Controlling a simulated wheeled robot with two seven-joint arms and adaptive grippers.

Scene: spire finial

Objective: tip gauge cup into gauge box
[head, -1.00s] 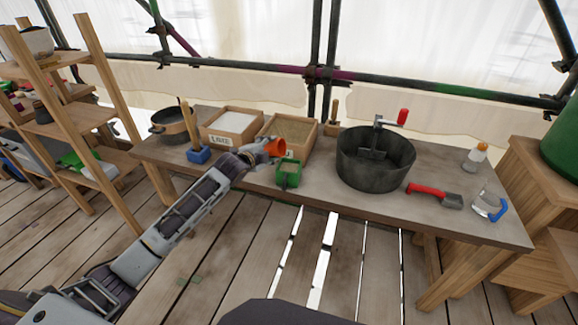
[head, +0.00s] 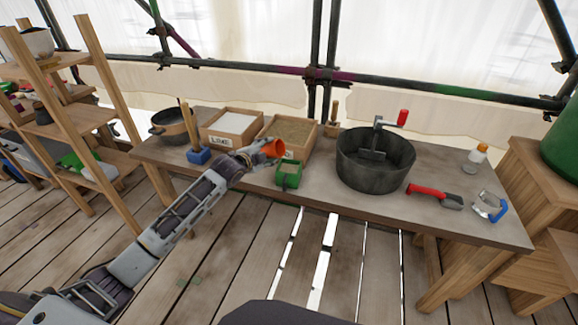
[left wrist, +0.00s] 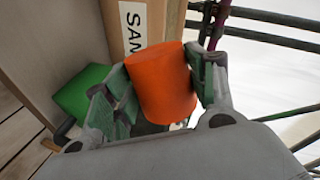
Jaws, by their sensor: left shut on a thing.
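The orange gauge cup (head: 274,148) is held in my left gripper (head: 254,157), over the front of the bench in the head view. The cup leans over to the right there. It fills the middle of the left wrist view (left wrist: 162,85), with a finger on each side. The green gauge box (head: 289,175) stands at the bench's front edge, just below and right of the cup. The box also shows in the left wrist view (left wrist: 80,95), to the left of the gripper. I cannot tell what the cup holds. My right gripper is out of view.
Behind the cup stand a wooden sand box (head: 292,132) and a box labelled LIME (head: 229,125). A blue-based tool (head: 198,155) stands to the left. A dark mixing drum (head: 374,168) and a red-handled trowel (head: 435,196) are to the right on the bench (head: 330,200).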

